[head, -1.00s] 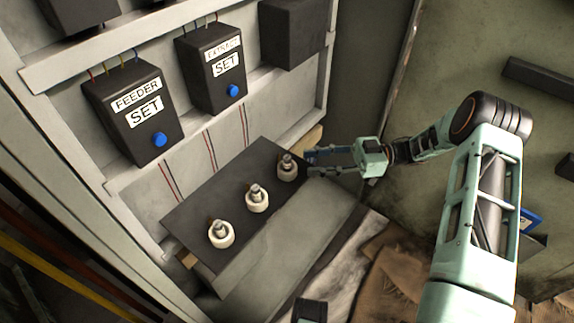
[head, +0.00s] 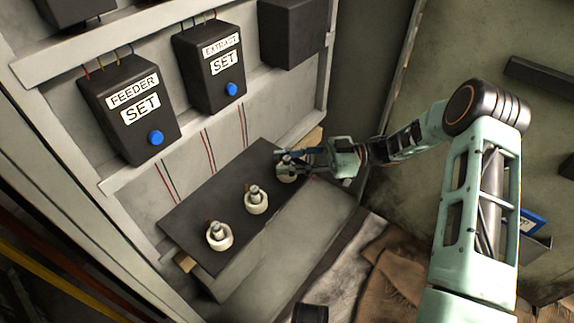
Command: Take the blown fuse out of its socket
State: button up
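Three fuses with metal caps stand upright in round white sockets on a dark sloping panel (head: 190,207): a left fuse (head: 216,229), a middle fuse (head: 254,192) and a right fuse (head: 286,160). None shows a clear blown mark at this size. My gripper (head: 285,162) reaches in from the right, its fingers at the right fuse and partly hiding it.
Black boxes labelled FEEDER SET (head: 130,110) and EXTRACT SET (head: 211,67), each with a blue button, hang above the panel. A plain black box (head: 292,32) hangs farther right. Brown cloth (head: 385,262) lies below right. A greenish wall stands at the right.

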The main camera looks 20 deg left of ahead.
grip_shut()
